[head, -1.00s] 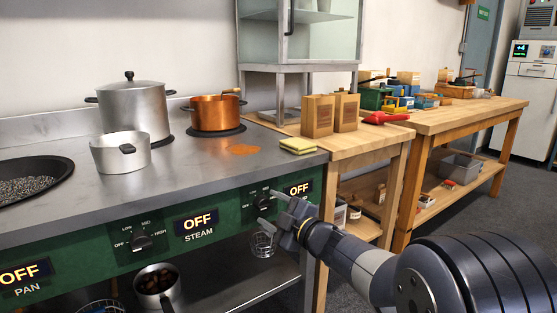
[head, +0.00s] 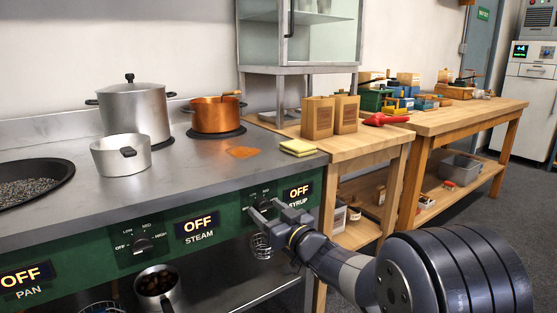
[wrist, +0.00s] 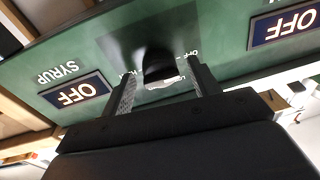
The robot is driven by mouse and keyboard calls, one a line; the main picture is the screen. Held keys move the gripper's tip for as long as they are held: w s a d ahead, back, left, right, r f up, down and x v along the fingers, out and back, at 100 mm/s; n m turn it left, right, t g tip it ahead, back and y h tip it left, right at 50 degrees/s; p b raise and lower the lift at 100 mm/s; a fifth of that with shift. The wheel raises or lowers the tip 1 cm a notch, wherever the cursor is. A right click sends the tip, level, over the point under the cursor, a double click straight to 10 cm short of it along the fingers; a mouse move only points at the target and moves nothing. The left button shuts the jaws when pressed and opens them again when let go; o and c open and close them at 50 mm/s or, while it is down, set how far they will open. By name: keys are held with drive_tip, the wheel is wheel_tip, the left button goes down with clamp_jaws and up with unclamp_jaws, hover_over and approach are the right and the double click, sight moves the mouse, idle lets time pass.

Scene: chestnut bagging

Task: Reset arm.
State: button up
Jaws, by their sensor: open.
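My gripper (head: 264,212) is in front of the green stove panel (head: 100,238), at the syrup knob. In the wrist view my gripper (wrist: 160,92) is open, with its two fingers on either side of the black syrup knob (wrist: 157,66); I cannot tell whether they touch it. The syrup display (head: 298,193) reads OFF, and it also shows upside down in the wrist view (wrist: 77,94). The knob is mostly hidden behind the fingers in the head view.
A copper pot (head: 216,114), a steel stockpot (head: 134,112) and a small pan (head: 120,155) stand on the stove. Two paper bags (head: 318,117) and a yellow sponge (head: 297,147) are to the right. A wire basket (head: 261,246) hangs below the panel.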

drive_tip(key=m, duration=0.3)
drive_tip(key=m+h+p, duration=0.1)
drive_tip(key=m, duration=0.3)
drive_tip(key=shift+a+t, duration=0.1)
drive_tip(key=shift+t, duration=0.3)
drive_tip(key=m+p, duration=0.1)
drive_tip(key=m, duration=0.2)
drive_tip(key=m+h+p, duration=0.1)
drive_tip(key=m, duration=0.3)
drive_tip(key=shift+t, duration=0.3)
